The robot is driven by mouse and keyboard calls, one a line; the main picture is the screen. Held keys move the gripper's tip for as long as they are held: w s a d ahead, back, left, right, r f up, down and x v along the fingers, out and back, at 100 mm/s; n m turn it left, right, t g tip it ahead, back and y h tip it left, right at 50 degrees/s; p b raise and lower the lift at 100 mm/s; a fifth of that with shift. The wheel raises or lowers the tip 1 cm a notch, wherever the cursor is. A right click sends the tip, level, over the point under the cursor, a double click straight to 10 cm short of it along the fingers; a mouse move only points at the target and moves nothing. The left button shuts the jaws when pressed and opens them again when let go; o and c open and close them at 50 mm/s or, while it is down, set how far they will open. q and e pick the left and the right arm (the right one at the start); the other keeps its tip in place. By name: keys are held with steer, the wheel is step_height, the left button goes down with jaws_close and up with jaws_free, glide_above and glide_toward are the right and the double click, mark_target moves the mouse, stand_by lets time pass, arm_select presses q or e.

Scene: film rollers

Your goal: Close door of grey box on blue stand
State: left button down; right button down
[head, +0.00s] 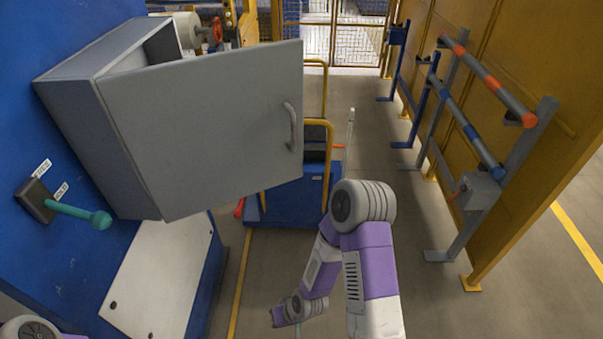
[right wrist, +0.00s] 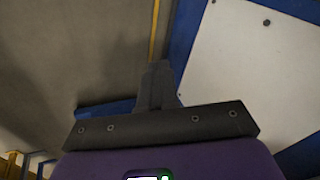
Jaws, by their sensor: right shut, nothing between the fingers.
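The grey box (head: 85,110) is at the upper left of the head view, against the blue stand (head: 20,125). Its grey door (head: 215,120) stands open, swung out to the right, with a gap at the top showing the box's inside edge. The curved door handle (head: 291,127) is at the door's right edge. My right gripper (right wrist: 157,70) is shut and empty in the right wrist view, apart from the door. In the head view my right arm is bent low, below and right of the door. My left gripper is not in view.
A teal lever (head: 80,213) sticks out below the box, above a white panel (head: 160,275). A blue cart (head: 290,203) with a yellow handle stands behind the door. A rack with rollers (head: 485,75) stands at right. The floor between is open.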

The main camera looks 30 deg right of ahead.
steer(key=w+d+r+t+h+b, duration=0.1)
steer(key=w+d+r+t+b, duration=0.1)
steer(key=w+d+r+t, duration=0.35)
steer(key=n+t+h+b, duration=0.2)
steer(key=t+h+b, duration=0.3)
steer(key=t, duration=0.4)
glide_toward(288, 164)
steer(key=s+y, duration=0.1)
steer(key=s, duration=0.6)
steer(key=w, duration=0.4)
steer(key=w+p, duration=0.1)
steer(key=w, duration=0.4)
steer(key=w+d+p, duration=0.1)
steer(key=w, duration=0.3)
steer(key=shift+w, duration=0.35)
